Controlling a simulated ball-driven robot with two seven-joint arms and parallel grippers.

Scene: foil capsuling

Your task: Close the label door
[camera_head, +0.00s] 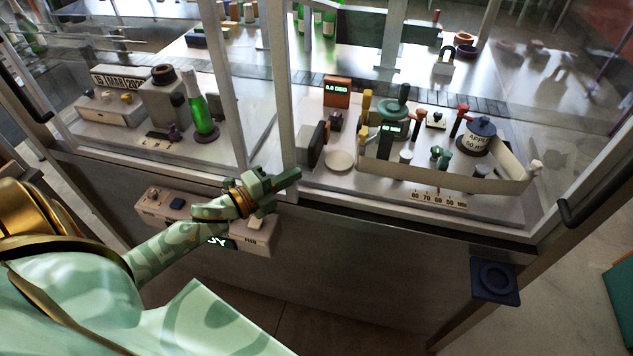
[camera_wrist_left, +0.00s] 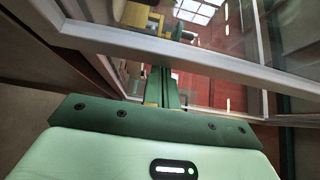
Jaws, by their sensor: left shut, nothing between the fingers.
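A glazed enclosure with pale framed doors fills the head view. The right glass panel (camera_head: 590,130), with a dark bar handle (camera_head: 570,212), is in front of the label station; I take it for the label door. How far it stands open is hard to tell. My left gripper (camera_head: 292,178) is shut and empty, its fingers pointing right at the foot of the pale upright post (camera_head: 284,100). In the left wrist view the shut fingers (camera_wrist_left: 163,90) are close to a pale frame bar (camera_wrist_left: 180,50) with glass; touching cannot be told. My right gripper is out of view.
A control box (camera_head: 160,203) juts out under my left forearm. Behind the glass stand a green bottle (camera_head: 200,105), a curved cream guide (camera_head: 460,186), a scale strip (camera_head: 440,198) and a small display unit (camera_head: 337,92). A dark blue holder (camera_head: 495,280) is at the lower right.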

